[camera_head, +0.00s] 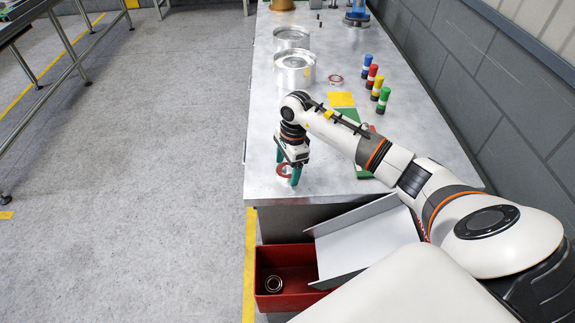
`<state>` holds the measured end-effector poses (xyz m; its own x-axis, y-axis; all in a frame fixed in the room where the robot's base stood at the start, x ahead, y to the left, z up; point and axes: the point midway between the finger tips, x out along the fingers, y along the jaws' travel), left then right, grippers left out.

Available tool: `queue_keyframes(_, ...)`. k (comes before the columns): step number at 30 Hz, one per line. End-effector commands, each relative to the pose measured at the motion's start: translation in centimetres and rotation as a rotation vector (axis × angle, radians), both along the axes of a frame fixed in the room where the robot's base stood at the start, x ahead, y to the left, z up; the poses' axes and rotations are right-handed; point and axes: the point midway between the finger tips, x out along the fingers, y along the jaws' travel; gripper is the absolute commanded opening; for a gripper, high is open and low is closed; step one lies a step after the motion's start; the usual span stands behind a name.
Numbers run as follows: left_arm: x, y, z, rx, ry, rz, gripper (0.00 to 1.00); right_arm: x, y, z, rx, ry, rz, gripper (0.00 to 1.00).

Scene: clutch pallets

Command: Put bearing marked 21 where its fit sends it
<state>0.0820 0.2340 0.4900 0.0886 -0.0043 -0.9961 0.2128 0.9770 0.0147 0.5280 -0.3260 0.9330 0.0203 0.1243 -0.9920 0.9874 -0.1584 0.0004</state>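My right gripper (287,171), with teal fingers, points down near the front left edge of the steel bench (262,180). Its fingers are apart, with a reddish ring-shaped bearing (283,170) between them. I cannot tell whether the fingers press on it or whether it rests on the bench. Another ring with a reddish rim (335,78) lies farther back on the bench. A dark bearing (274,284) lies in the red bin (295,300) below the bench front. The number 21 is not readable on any of them. My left gripper is out of view.
Two silver round housings (294,76) (291,38) stand on the bench. A green pallet (364,172) is partly hidden behind my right arm, near a yellow patch (341,99). Several coloured cylinders stand at right. A grey chute (365,240) slopes to the red bin.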

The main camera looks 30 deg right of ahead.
Motion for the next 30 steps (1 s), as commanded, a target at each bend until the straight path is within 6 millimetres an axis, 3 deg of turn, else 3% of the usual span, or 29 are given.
queue_keyframes(10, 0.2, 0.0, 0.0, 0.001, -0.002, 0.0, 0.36, 0.1, -0.1, 1.0, -0.002, -0.004, 0.0, 0.77)
queue_keyframes(24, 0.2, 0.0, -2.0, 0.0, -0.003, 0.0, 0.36, -0.1, -1.3, 10.2, -0.001, -0.004, 0.0, 0.77)
queue_keyframes(30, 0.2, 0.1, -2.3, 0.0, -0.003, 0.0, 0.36, -0.2, -1.5, 12.0, 0.0, -0.001, 0.0, 0.77)
